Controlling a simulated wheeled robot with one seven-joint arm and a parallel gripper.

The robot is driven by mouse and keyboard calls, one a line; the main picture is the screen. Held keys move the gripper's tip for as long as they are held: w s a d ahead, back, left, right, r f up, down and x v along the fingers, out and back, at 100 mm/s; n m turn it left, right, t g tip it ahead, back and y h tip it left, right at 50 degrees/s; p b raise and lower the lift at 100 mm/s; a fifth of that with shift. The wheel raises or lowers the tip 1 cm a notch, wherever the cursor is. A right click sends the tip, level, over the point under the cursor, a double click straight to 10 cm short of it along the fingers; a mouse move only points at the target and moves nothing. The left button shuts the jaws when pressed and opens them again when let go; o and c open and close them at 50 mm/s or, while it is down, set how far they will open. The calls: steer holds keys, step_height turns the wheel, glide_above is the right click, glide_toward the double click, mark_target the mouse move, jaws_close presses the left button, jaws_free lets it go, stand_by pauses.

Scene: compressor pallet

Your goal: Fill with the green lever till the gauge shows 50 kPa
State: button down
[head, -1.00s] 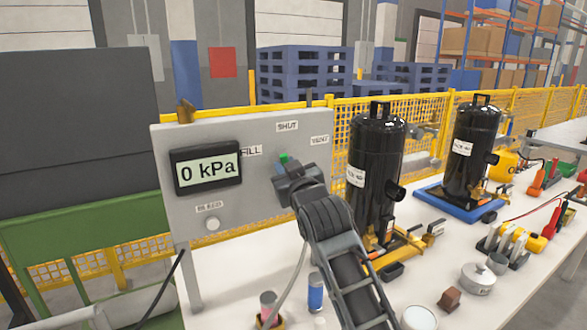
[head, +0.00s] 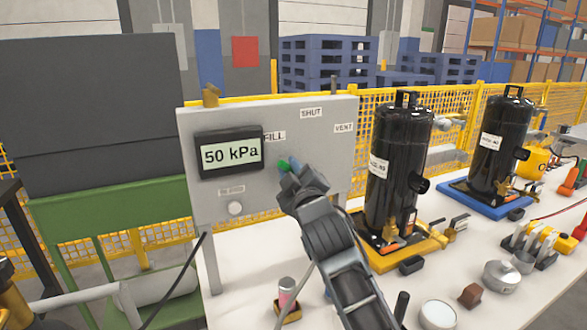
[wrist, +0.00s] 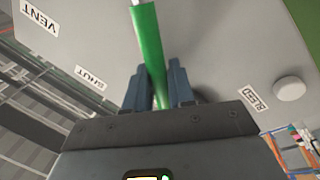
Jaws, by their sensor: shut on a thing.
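The gauge (head: 231,155) on the grey panel reads 50 kPa in the head view. The green lever (head: 283,166) shows as a short green end on the panel's right half, below and right of the FILL label (head: 274,137). My gripper (head: 289,171) is at the lever and covers most of it. In the wrist view the green lever (wrist: 152,50) runs down between the two fingers of my gripper (wrist: 159,90), which is shut on it. The lever's far end is cut off at the top of that view.
The panel also has a SHUT label (head: 311,113), a VENT label (head: 343,128) and a round bleed knob (head: 235,208). Black tanks (head: 398,165) stand to the right on the white table (head: 455,270). A pot (head: 501,276) and small items lie in front.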

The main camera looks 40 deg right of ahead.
steer(key=shift+f, duration=0.1)
stand_by(0.3)
steer(key=c, duration=1.1)
jaws_free()
steer(key=shift+b+v, duration=0.6)
steer(key=shift+v, duration=3.3)
steer(key=shift+a, duration=0.1)
steer(key=s+a+f+m+g+y, duration=0.1)
steer(key=s+a+f+y, duration=0.1)
steer(key=s+a+f, duration=0.45)
steer(key=s+a+f+y, duration=0.35)
steer(key=s+f, duration=0.35)
steer(key=s, duration=0.3)
steer(key=s+a+m, duration=0.1)
steer(key=s+a, duration=0.1)
steer(key=s, duration=0.6)
steer(key=s+a+m+g+y, duration=0.1)
steer(key=s, duration=0.7)
steer(key=s+a+m+g+y, duration=0.1)
steer(key=s+a+m, duration=0.1)
steer(key=s, duration=0.6)
steer(key=shift+s+a+r, duration=0.15)
steer(key=shift+s+a, duration=0.15)
steer(key=shift+a, duration=0.1)
